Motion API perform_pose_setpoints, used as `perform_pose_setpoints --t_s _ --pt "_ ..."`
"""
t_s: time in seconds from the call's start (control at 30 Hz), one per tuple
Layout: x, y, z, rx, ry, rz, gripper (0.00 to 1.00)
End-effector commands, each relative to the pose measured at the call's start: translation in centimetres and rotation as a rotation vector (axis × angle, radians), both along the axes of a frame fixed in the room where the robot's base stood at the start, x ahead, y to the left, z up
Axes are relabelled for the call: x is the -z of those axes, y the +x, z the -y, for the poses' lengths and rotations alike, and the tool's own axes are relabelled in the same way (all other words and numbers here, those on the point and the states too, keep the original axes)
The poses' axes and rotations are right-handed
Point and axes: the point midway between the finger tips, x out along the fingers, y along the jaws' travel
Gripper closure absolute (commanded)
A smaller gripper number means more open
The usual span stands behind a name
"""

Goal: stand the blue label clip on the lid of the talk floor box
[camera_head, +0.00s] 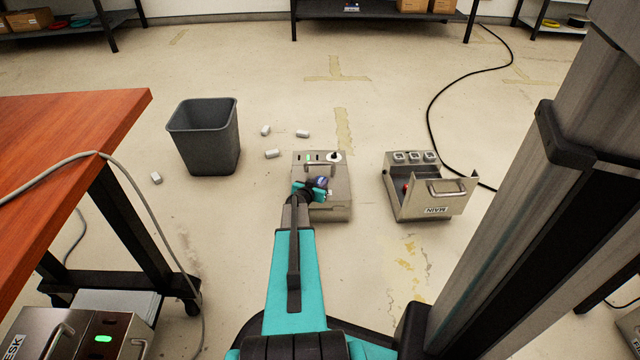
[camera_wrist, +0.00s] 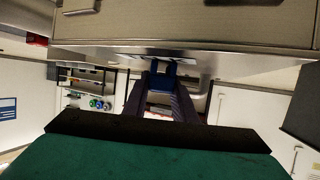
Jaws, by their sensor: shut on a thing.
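A closed metal floor box (camera_head: 337,203) stands on the floor in the middle of the head view, with a green light, a handle and a round white dial on top. No name label on it is visible, so I cannot read whether it is the talk box. My gripper (camera_head: 318,186) is over its lid, shut on the blue label clip (camera_head: 321,181). In the wrist view the blue clip (camera_wrist: 162,74) is between the dark fingers (camera_wrist: 160,98), close to a metal surface; I cannot tell if it touches. The fingers hide part of the clip.
An open box marked MAIN (camera_head: 436,208) stands to the right, and a grey bin (camera_head: 205,140) to the left. Several small white blocks (camera_head: 272,154) lie on the floor. A red-topped table (camera_head: 62,150) is at left. A black cable (camera_head: 432,105) runs behind the MAIN box.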

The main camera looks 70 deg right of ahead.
Motion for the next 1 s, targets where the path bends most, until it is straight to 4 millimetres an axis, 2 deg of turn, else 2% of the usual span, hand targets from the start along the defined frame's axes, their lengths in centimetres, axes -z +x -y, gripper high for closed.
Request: perform_pose_setpoints --t_s 0.4,0.43,0.53,1.0 --pt "0.22 -0.05 -0.01 0.001 0.000 0.001 0.97" --pt "0.16 -0.05 0.00 0.001 0.000 0.001 0.72" --pt "0.13 -0.05 0.00 0.001 0.000 0.001 0.57" --pt "-0.08 -0.07 0.02 0.001 0.000 0.000 0.57"
